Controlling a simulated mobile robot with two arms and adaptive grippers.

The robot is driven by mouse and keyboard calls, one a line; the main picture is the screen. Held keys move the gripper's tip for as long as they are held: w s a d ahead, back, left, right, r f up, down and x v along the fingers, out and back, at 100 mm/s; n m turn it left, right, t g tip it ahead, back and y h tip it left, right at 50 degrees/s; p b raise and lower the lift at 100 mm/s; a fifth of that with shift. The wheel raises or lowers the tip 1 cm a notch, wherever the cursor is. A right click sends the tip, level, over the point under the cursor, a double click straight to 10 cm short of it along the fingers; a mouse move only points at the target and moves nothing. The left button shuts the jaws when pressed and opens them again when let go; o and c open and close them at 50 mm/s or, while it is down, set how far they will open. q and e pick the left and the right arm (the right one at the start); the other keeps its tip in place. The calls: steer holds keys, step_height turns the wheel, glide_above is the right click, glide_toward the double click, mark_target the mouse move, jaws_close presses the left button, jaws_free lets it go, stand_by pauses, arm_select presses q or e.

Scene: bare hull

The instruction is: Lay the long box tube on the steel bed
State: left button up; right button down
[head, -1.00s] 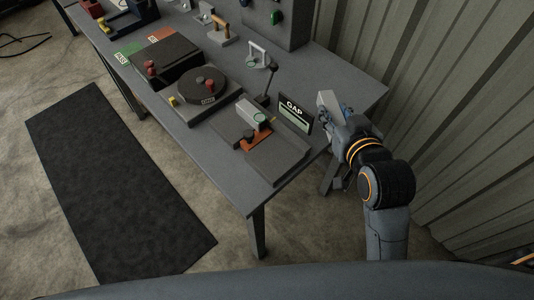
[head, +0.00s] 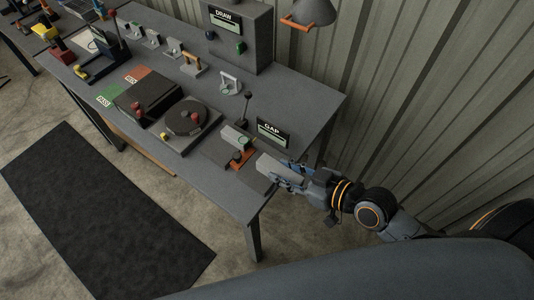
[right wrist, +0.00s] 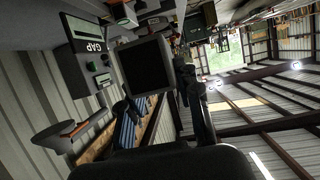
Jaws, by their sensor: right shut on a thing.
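The long box tube (head: 268,164) is a light grey square tube in my right gripper (head: 289,175), which is shut on it. It is over the near right end of the bench in the head view; I cannot tell whether it touches anything below. In the right wrist view the tube's dark open end (right wrist: 146,66) faces the camera, between the gripper fingers (right wrist: 162,108). The steel bed (head: 215,150) is a dark flat plate at the near bench end, partly hidden by the tube. A light grey piece (head: 234,136) and an orange clamp (head: 241,159) sit on it. My left gripper is out of view.
The GAP display (head: 272,131) and a black-knobbed lever (head: 246,98) stand behind the bed. A round turntable (head: 187,117) lies left of it. A lamp (head: 309,14) hangs by the corrugated wall. A dark mat (head: 95,215) covers the floor in front.

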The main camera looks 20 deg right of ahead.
steer(key=shift+s+d+r, duration=0.2)
steer(key=shift+s+d, duration=0.05)
steer(key=shift+s, duration=0.1)
steer(key=shift+d+f+p, duration=0.1)
steer(key=shift+f+p, duration=0.05)
steer(key=shift+p, duration=0.15)
steer(key=w+f+b, duration=0.3)
steer(key=w, duration=0.1)
steer(key=w+f+b, duration=0.2)
steer(key=w+f, duration=0.1)
steer(key=w, duration=0.1)
steer(key=w+f+b, duration=0.2)
steer(key=w+b, duration=0.1)
steer(key=w, duration=0.1)
steer(key=shift+w+f+b, duration=0.25)
steer(key=shift+f+b, duration=0.1)
steer(key=shift+f, duration=0.05)
steer(key=shift+w+f, duration=0.25)
steer(key=shift+w, duration=0.05)
steer(key=shift+w+f+b, duration=0.2)
steer(key=shift+f+b, duration=0.1)
steer(key=shift+b, duration=0.25)
arm_select(q)
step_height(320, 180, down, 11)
steer(key=b, duration=0.2)
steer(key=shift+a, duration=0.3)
arm_select(e)
steer(key=f, duration=0.3)
steer(key=shift+w, duration=0.2)
